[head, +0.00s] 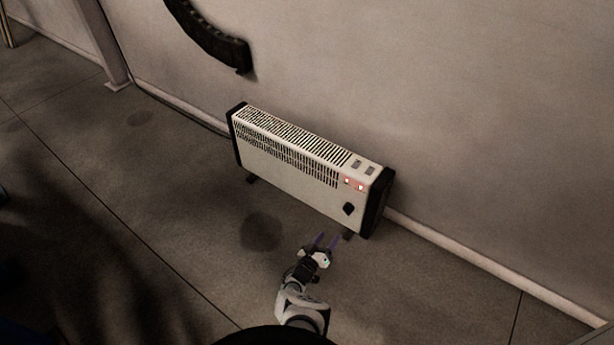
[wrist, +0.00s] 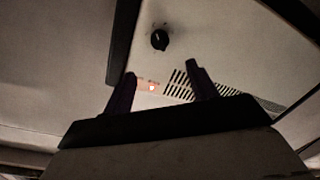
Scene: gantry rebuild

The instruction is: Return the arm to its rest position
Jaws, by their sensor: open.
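My gripper (head: 325,243) is open and empty, in front of the lower right part of a white heater with black end panels (head: 285,165). In the head view my arm (head: 300,300) reaches up from the bottom edge toward the heater. In the wrist view the two dark purple fingers of my gripper (wrist: 160,90) stand apart with nothing between them. Beyond them are the heater's front (wrist: 205,40), its black knob (wrist: 159,39), a lit red light (wrist: 152,87) and vent slots. I cannot tell how far the fingertips are from the heater.
The heater stands on short feet on the grey floor (head: 130,180), close to the wall (head: 430,100). A dark curved piece (head: 212,38) is on the wall above it. Open floor lies to the left of and in front of the heater. A post (head: 105,45) stands at the upper left.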

